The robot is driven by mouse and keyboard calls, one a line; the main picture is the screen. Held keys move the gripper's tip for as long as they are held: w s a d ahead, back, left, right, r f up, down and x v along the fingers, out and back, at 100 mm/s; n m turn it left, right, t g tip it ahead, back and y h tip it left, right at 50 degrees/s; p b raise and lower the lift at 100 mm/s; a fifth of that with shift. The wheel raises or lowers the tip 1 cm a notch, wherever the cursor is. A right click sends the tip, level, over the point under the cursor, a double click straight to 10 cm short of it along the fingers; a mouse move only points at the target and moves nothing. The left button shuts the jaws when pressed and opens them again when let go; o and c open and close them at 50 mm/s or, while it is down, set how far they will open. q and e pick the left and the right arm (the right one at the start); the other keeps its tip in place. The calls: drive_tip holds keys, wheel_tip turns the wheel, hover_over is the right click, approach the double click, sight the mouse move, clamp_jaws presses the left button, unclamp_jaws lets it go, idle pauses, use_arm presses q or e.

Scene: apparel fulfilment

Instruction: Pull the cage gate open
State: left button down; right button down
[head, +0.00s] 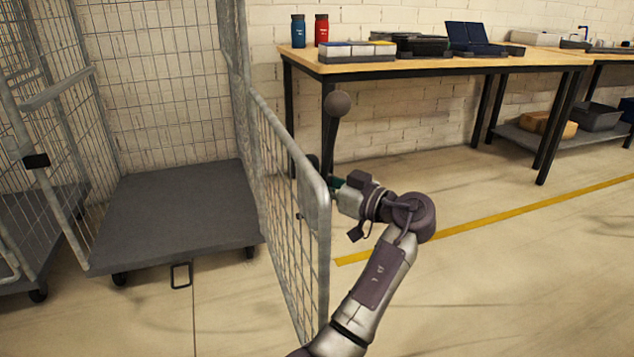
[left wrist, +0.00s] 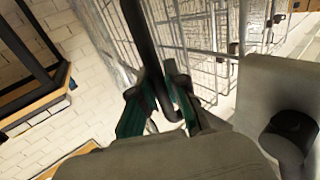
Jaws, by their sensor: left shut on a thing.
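The cage gate (head: 285,190) is a grey wire-mesh panel with a tubular frame. It stands swung out from the right side of the roll cage (head: 170,85) toward me, and the cage front is uncovered. A dark gate handle (head: 330,135) with a ball end rises beside the gate's outer edge; it shows as a dark bar in the left wrist view (left wrist: 142,40). My left gripper (head: 322,182) is at the gate's right face. Its green-padded fingers (left wrist: 163,85) are shut on the handle. The gate edge partly hides the fingers in the head view. My right gripper is not visible.
A wooden table (head: 440,67) with bottles, trays and boxes stands behind the gate at the right. Another cage (head: 35,200) stands at the far left. The floor right of my arm is clear, with a yellow line (head: 500,218).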

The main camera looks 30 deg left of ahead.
use_arm(q)
drive_tip(key=shift+a, duration=0.1)
drive_tip(key=c, duration=1.2)
unclamp_jaws()
drive_tip(key=d, duration=0.5)
drive_tip(key=s+d, duration=0.1)
drive_tip(key=d, duration=0.1)
drive_tip(key=shift+d, duration=0.25)
